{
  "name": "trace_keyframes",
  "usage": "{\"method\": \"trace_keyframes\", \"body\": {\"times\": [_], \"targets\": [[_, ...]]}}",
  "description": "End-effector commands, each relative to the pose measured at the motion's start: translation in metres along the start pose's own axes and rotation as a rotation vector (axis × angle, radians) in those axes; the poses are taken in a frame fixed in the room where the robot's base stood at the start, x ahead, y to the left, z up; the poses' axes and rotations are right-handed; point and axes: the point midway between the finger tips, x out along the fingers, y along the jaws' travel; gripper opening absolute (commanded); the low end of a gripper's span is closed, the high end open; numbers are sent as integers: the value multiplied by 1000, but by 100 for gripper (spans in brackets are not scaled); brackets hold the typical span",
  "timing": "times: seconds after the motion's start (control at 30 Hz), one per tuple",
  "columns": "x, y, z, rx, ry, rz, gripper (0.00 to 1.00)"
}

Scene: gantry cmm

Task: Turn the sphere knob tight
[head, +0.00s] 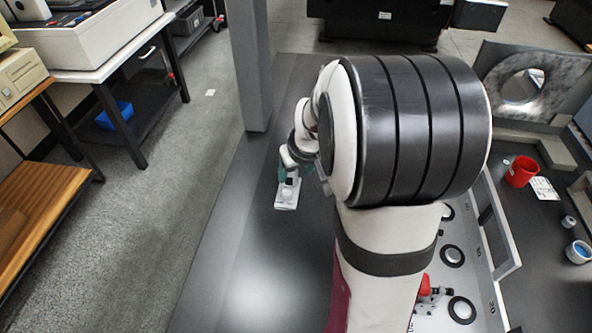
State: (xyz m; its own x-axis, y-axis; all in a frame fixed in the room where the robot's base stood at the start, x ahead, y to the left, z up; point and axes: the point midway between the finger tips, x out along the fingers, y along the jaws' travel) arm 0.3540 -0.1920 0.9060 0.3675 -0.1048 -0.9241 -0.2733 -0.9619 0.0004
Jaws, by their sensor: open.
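My gripper (289,172) is small and far off at the end of my arm, left of the big black-and-white joint, over the dark table. It is open, though its fingers are hard to make out. Just below it in the picture, a small whitish block with a dark top (287,194) sits on the table; I cannot tell whether they touch. I cannot pick out the sphere knob for certain. A red and black fitting (428,291) on the pale panel at lower right is partly hidden by my arm.
A grey post (248,65) rises behind my gripper. The pale panel at right carries several round black-ringed pieces (461,310). The table's left front is clear.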

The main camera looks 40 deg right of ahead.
Motion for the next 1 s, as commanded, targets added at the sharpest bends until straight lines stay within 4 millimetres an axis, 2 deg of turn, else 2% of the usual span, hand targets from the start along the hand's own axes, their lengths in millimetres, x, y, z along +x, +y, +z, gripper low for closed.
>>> {"method": "trace_keyframes", "body": {"times": [0.03,0.13,0.27,0.4,0.57,0.67,1.0], "targets": [[0,0,0,0,0,0,62],[2,4,-1,-40,-12,-10,44],[8,25,-8,-291,-62,-105,44],[10,43,-17,-578,-39,-238,44],[14,48,-21,-720,0,-302,44],[31,43,-19,-727,-1,-306,44],[120,18,-9,-727,-2,-303,44]]}}
